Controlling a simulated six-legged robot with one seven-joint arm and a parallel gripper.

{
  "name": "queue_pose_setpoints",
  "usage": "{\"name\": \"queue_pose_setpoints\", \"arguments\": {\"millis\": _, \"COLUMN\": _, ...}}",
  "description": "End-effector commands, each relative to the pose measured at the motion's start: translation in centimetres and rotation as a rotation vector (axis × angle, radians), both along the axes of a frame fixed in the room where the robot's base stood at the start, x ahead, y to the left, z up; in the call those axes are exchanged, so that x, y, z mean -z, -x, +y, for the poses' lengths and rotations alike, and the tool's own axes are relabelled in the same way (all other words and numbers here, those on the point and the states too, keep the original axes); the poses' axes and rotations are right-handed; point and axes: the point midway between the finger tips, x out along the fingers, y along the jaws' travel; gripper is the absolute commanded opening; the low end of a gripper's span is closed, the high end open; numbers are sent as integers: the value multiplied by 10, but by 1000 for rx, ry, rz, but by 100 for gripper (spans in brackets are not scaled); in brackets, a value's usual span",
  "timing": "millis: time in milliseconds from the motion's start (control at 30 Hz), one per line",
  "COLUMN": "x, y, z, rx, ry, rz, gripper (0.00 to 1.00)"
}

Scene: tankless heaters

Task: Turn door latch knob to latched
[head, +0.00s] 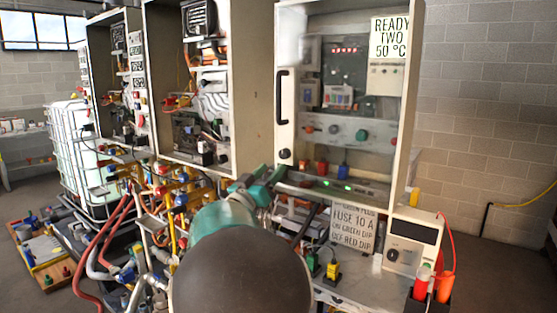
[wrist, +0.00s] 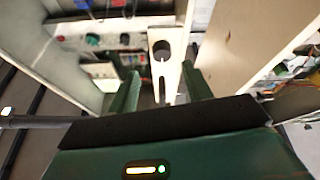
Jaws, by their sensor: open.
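The door latch knob (head: 285,153) is a small dark round knob low on the pale frame of the right-hand cabinet's door (head: 285,60), below a black bar handle (head: 284,110). In the wrist view the knob (wrist: 161,50) shows as a dark disc on a pale strip, just beyond and between my fingertips. I cannot tell which way it is turned. My gripper (head: 271,172) is open, with its green fingers just below and in front of the knob in the head view. The wrist view shows the two fingers (wrist: 160,75) apart, with nothing gripped.
Another cabinet (head: 250,80) stands close on the left. A bench (head: 365,290) with a grey box (head: 413,240) lies below. Pipes and hoses crowd the lower left.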

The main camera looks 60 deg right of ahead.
Motion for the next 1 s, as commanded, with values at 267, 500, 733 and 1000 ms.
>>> {"name": "queue_pose_setpoints", "arguments": {"millis": 267, "x": -17, "y": 3, "z": -45, "rx": -2, "ry": -1, "rz": 1, "gripper": 50}}
{"name": "queue_pose_setpoints", "arguments": {"millis": 500, "x": -22, "y": 3, "z": -57, "rx": -6, "ry": 0, "rz": 1, "gripper": 50}}
{"name": "queue_pose_setpoints", "arguments": {"millis": 733, "x": -22, "y": 3, "z": -56, "rx": -5, "ry": -1, "rz": 1, "gripper": 42}}
{"name": "queue_pose_setpoints", "arguments": {"millis": 1000, "x": -22, "y": 3, "z": -56, "rx": -5, "ry": -1, "rz": 1, "gripper": 5}}
